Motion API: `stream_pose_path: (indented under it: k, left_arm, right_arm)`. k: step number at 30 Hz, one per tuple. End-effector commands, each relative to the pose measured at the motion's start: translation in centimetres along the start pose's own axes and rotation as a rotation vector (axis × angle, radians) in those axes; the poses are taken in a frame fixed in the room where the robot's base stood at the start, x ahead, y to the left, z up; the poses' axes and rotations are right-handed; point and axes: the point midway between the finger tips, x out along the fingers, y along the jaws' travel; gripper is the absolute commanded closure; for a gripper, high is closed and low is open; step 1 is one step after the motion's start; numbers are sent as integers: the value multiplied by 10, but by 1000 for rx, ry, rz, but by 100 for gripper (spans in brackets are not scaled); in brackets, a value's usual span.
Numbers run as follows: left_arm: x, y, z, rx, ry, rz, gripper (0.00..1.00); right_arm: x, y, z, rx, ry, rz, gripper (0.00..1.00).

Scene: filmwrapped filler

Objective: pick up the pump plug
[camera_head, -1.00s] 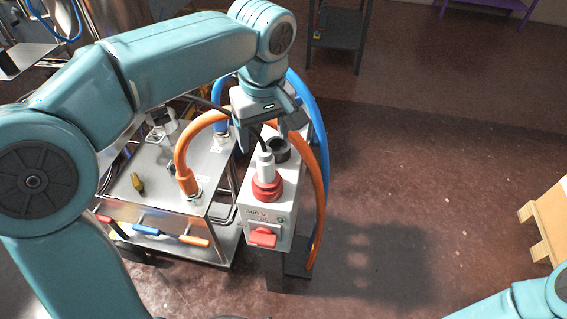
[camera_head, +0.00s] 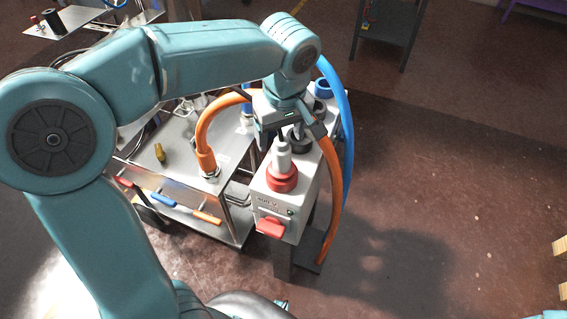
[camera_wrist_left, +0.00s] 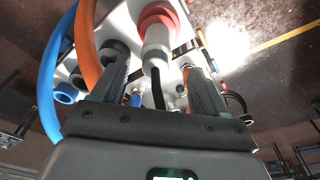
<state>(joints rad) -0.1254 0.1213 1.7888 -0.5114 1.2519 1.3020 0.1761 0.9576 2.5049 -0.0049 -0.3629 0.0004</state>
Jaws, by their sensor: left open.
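The pump plug (camera_head: 282,162) has a pale grey body and stands upright in a red collar (camera_head: 281,182) on top of the grey pump box (camera_head: 270,200). A black cable leaves its top end. My left gripper (camera_head: 291,138) is open just above and behind the plug, its jaws pointing down. In the left wrist view the plug (camera_wrist_left: 157,45) lies between the two fingers (camera_wrist_left: 158,70), near their tips, with the cable running back between them. I cannot tell whether either finger touches it. My right gripper is not in view.
A steel cart (camera_head: 180,165) with coloured-handled tools stands left of the box. An orange hose (camera_head: 204,140) arches beside the gripper, and a blue hose (camera_head: 348,150) runs down the right side. A red switch (camera_head: 270,228) is on the box front. The floor to the right is clear.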

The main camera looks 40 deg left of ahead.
Motion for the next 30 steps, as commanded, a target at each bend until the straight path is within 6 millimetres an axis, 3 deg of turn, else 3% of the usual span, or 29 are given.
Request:
stream_pose_path:
  k: [12, 20, 24, 27, 30]
  left_arm:
    - [52, 8, -3, 0, -1, -2, 27]
    - [54, 9, -3, 1, 0, 0, 27]
    - [54, 10, -3, 1, 0, 0, 72]
    - [54, 9, -3, 1, 0, 0, 100]
    - [54, 9, -3, 1, 1, 0, 100]
  right_arm:
    - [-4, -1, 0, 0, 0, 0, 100]
    - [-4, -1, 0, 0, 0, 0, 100]
    - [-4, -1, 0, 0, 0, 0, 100]
    - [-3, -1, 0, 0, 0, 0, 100]
    - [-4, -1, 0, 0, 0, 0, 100]
